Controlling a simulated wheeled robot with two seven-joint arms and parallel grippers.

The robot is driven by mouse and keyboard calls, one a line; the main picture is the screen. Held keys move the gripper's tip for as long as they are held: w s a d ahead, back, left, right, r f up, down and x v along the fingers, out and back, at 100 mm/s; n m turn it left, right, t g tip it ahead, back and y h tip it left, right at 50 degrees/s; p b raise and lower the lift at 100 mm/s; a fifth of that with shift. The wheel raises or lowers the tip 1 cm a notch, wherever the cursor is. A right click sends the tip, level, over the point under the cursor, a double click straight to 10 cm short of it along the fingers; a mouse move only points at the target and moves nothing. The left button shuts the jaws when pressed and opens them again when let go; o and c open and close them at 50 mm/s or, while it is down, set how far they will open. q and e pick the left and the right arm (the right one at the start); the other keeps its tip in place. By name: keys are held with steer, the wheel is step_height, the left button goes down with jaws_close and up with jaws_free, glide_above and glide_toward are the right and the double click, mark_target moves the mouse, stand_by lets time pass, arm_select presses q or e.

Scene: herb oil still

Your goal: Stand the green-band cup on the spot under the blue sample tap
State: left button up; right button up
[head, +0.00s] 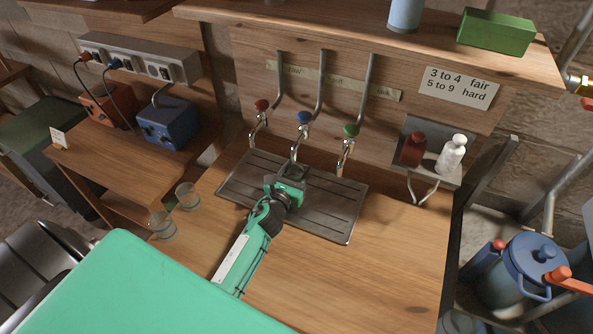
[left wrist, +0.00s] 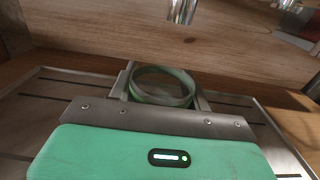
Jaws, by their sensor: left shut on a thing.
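The blue sample tap (head: 304,120) is the middle of three taps on the wooden back panel, and its spout hangs over the slotted metal drip tray (head: 335,215). My left gripper (head: 293,172) is over the tray below this tap, shut on the green-band cup. In the left wrist view the cup (left wrist: 162,86) shows as a round open rim with a greenish tint between the fingers. A chrome spout (left wrist: 183,10) is above and beyond it there. The cup's base is hidden, so I cannot tell whether it touches the tray. My right gripper is out of view.
Red (head: 261,108) and green (head: 350,131) taps flank the blue one. Two clear cups (head: 163,225) (head: 187,196) stand on the counter at left. A red bottle (head: 413,149) and a white bottle (head: 452,153) stand right of the taps. The counter right of the tray is clear.

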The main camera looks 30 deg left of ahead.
arm_select(q)
steer(key=shift+f, duration=0.2)
steer(key=o, duration=1.1)
steer(key=shift+c, duration=0.2)
steer(key=shift+s+r, duration=0.1)
steer(key=shift+r, duration=0.1)
steer(key=s+b, duration=0.1)
steer(key=s, duration=0.6)
steer(key=s+b, duration=0.1)
steer(key=s, duration=0.2)
steer(key=shift+s+d+f+b, duration=0.1)
steer(key=shift+s+d+b, duration=0.2)
steer(key=shift+d+b, duration=0.05)
steer(key=shift+s, duration=0.6)
